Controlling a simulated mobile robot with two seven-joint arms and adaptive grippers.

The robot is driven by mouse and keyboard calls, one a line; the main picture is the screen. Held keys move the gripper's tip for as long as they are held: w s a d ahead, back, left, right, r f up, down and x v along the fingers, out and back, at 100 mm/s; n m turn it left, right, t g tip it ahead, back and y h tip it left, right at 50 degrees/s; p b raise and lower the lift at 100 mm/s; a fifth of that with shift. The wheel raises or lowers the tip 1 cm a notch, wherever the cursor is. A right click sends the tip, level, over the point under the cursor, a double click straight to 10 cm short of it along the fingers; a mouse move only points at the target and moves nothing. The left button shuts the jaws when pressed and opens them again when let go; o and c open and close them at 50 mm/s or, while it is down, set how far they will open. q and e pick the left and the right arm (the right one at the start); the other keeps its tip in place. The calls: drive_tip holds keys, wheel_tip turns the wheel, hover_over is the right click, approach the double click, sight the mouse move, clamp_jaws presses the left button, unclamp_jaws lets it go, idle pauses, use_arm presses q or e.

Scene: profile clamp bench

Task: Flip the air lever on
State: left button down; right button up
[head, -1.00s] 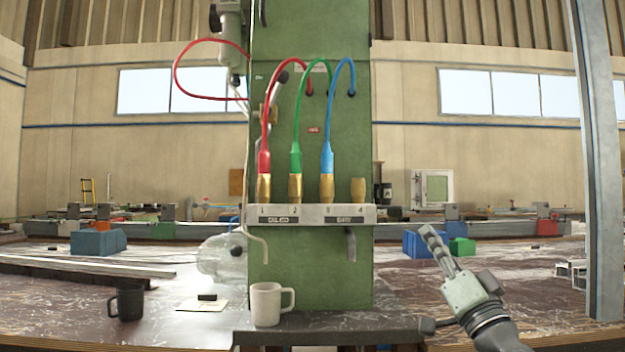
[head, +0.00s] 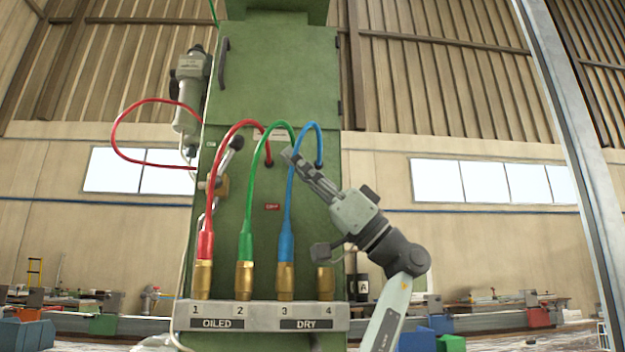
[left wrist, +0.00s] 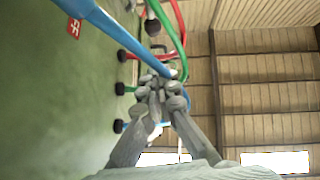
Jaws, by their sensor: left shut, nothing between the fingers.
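The lever (head: 230,155) is a grey bar with a black knob. It slants up and to the right from a brass valve (head: 216,186) on the left side of the green column (head: 238,90). A black knob, likely the lever's, also shows near the top of the left wrist view (left wrist: 152,25). My left gripper (head: 289,155) is shut and empty, in front of the column by the tops of the green and blue hoses, right of the lever and apart from it. Its closed fingers show in the left wrist view (left wrist: 158,84). My right gripper is out of view.
Red (head: 206,240), green (head: 247,215) and blue (head: 287,230) hoses arch from brass fittings on a numbered shelf (head: 262,316) up to the column. The blue hose passes close to my fingers. A grey post (head: 570,130) stands at the right.

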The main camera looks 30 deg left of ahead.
sight(227, 161)
use_arm(q)
drive_tip(key=s+a+r, duration=0.2)
drive_tip(key=a, duration=0.3)
drive_tip(key=shift+s+a, duration=0.15)
drive_tip(key=shift+a, duration=0.2)
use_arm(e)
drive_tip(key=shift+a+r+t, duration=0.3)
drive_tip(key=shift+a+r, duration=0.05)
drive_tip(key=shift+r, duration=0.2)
use_arm(q)
drive_tip(key=shift+r, duration=0.1)
